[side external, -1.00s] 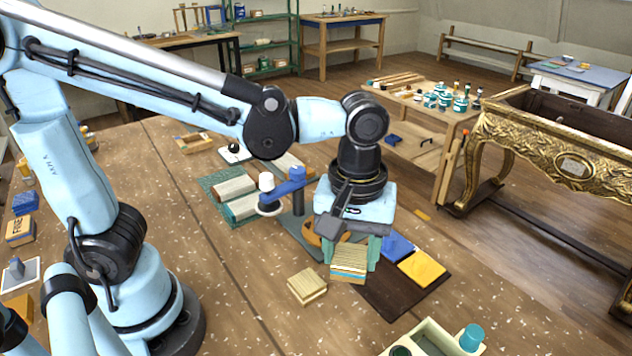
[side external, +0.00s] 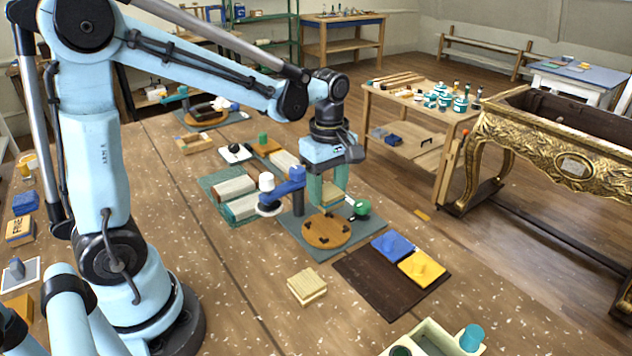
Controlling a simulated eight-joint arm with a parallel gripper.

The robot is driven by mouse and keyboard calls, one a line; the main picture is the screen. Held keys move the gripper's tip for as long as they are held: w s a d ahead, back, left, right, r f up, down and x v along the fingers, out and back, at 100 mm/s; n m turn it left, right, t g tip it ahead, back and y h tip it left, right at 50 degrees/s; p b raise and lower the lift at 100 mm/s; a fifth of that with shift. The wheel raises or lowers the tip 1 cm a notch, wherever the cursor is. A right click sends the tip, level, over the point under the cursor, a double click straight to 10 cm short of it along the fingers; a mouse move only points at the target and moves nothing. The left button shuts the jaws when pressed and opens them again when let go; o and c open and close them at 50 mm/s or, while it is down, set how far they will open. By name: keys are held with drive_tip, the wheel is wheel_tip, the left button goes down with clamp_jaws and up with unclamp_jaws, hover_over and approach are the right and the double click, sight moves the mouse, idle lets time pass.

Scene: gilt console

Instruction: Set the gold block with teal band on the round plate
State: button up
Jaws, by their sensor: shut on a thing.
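My gripper (side external: 330,188) points down with its teal fingers shut on the gold block with teal band (side external: 332,195). The block is partly hidden between the fingers. The round plate (side external: 326,232) is a wooden disc with several small black pieces on it, lying on a grey-green mat (side external: 292,224). In the picture the held block is just beyond the plate's far edge. I cannot tell its exact height above the mat.
A blue clamp-like arm on a post (side external: 297,204) stands at the plate's left, close to my gripper. A green-knobbed piece (side external: 362,208) is at its right. A dark mat with blue (side external: 391,246) and yellow (side external: 421,268) blocks lies nearer. A pale block (side external: 307,287) sits in front.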

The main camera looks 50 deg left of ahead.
drive_tip(key=shift+f, duration=3.1)
drive_tip(key=shift+f, duration=0.25)
drive_tip(key=o, duration=1.1)
wheel_tip(320, 180, up, 12)
drive_tip(key=shift+r, duration=0.1)
drive_tip(key=shift+s+d+r+m+t, duration=0.1)
drive_tip(key=shift+s+d+m+t, duration=0.15)
drive_tip(key=shift+s+m+t, duration=0.45)
drive_tip(key=s+m+t, duration=0.2)
drive_tip(key=m, duration=0.3)
drive_tip(key=s+d+f+m+t, duration=0.1)
drive_tip(key=s+m+t, duration=0.1)
drive_tip(key=m, duration=0.4)
drive_tip(key=s+d+m+t, duration=0.1)
drive_tip(key=s+m, duration=0.1)
drive_tip(key=m, duration=0.3)
drive_tip(key=shift+s+d+f+m+t, duration=0.1)
drive_tip(key=shift+d+f+m+t, duration=0.2)
drive_tip(key=shift+t, duration=0.1)
